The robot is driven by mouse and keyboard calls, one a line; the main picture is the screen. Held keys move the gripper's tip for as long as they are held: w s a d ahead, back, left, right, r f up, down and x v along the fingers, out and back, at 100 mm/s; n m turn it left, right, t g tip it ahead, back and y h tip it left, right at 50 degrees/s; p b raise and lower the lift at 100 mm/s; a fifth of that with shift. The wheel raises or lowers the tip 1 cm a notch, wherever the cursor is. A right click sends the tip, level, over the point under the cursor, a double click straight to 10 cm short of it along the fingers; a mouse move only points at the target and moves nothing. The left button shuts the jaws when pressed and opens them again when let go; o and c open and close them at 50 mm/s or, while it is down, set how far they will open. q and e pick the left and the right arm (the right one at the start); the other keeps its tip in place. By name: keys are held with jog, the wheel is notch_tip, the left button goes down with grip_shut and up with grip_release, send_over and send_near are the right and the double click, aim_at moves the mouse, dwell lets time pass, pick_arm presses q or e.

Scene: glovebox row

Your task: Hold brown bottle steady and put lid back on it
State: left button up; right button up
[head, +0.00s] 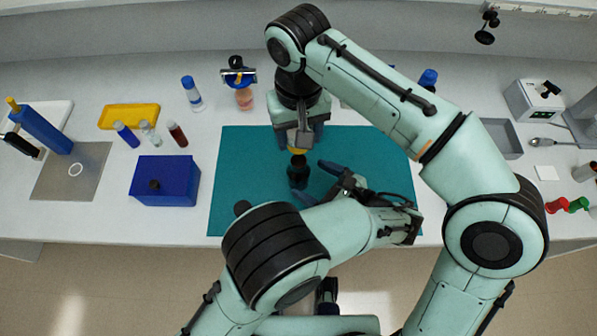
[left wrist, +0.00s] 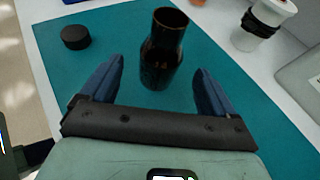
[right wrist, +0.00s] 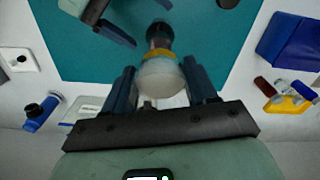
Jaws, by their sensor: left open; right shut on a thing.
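The brown bottle (head: 298,176) stands upright and open-mouthed on the teal mat; it also shows in the left wrist view (left wrist: 160,58). A black lid (left wrist: 75,37) lies on the mat to the bottle's left in that view, apart from it. My left gripper (head: 309,180) is open and empty, its fingers pointing at the bottle with one to each side. My right gripper (head: 300,142) is above and behind the bottle, pointing down, shut on a rounded whitish thing with a yellow band (right wrist: 160,78). The fingers partly hide that thing.
The teal mat (head: 245,165) is mostly clear around the bottle. A blue box (head: 165,182) stands left of it, with small vials and a yellow tray (head: 128,116) behind. A grey tray (head: 502,138) lies at the right.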

aim_at(293, 170)
pick_arm(q)
jog(key=x, duration=0.7)
jog(key=shift+w+a+f, duration=0.1)
jog(key=shift+a, duration=0.05)
jog(key=c, duration=1.5)
pick_arm(e)
jog(key=shift+f, duration=2.55)
